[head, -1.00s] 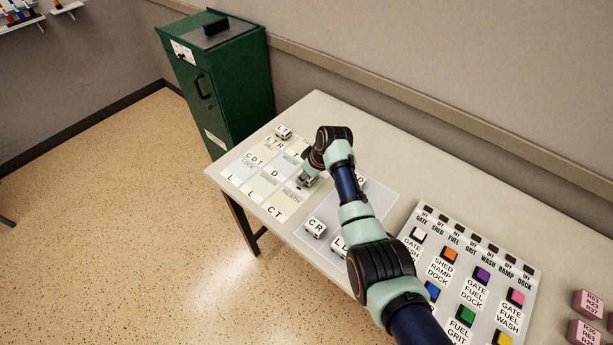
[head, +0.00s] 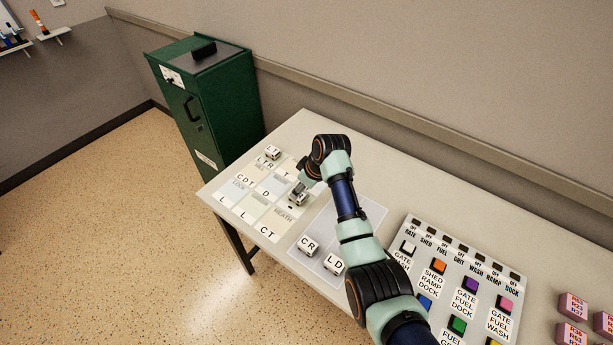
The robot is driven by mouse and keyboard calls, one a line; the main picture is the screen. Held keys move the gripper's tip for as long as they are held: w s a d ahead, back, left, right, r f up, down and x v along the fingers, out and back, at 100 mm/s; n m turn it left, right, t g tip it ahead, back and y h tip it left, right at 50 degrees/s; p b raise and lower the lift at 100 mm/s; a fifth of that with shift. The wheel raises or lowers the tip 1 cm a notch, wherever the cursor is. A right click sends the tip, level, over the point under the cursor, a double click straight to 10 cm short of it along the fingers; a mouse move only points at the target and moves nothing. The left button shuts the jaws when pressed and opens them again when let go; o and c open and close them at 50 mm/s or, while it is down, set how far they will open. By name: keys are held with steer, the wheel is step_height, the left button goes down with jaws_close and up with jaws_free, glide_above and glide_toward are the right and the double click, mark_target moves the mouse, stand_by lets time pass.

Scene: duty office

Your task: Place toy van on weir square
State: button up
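Several small white toy vans with black letters are in the head view. One van (head: 272,153), seemingly marked LT, stands at the far corner of the square grid (head: 236,208). The CR van (head: 308,246) and the LD van (head: 333,264) stand on a pale grey mat (head: 322,228). My gripper (head: 298,197) points down low over the grid's right side, just above the square marked HEATH. Its fingers are too small to read, and I cannot tell whether a van is between them. A square named weir is not legible; part of the grid is behind my gripper.
A panel of coloured buttons (head: 408,265) lies on the table (head: 380,167) right of the mat. Pink blocks (head: 572,304) sit at the right. A green cabinet (head: 222,105) stands beyond the table's left end. My arm covers part of the mat.

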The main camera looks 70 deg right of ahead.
steer(key=p+v, duration=0.1)
steer(key=v, duration=0.5)
steer(key=shift+r, duration=0.1)
steer(key=w+a+r+n+t, duration=0.1)
steer(key=w+a, duration=0.3)
steer(key=a, duration=0.3)
steer(key=w+a+r+t+h, duration=0.1)
steer(key=w+a, duration=0.3)
steer(key=a, duration=0.4)
steer(key=w+a+n+t, duration=0.1)
steer(key=w+a, duration=0.3)
steer(key=a, duration=0.3)
steer(key=s+a+r+t, duration=0.1)
steer(key=s+a+r, duration=0.1)
steer(key=a, duration=0.7)
steer(key=s+a+r+t+y, duration=0.1)
steer(key=s+a+r+t, duration=0.1)
steer(key=a+r, duration=0.3)
steer(key=s+a+r+t+y, duration=0.1)
steer(key=s+a+r+t, duration=0.1)
steer(key=a, duration=1.1)
steer(key=shift+s+r+n, duration=0.4)
steer(key=shift+s+r, duration=0.45)
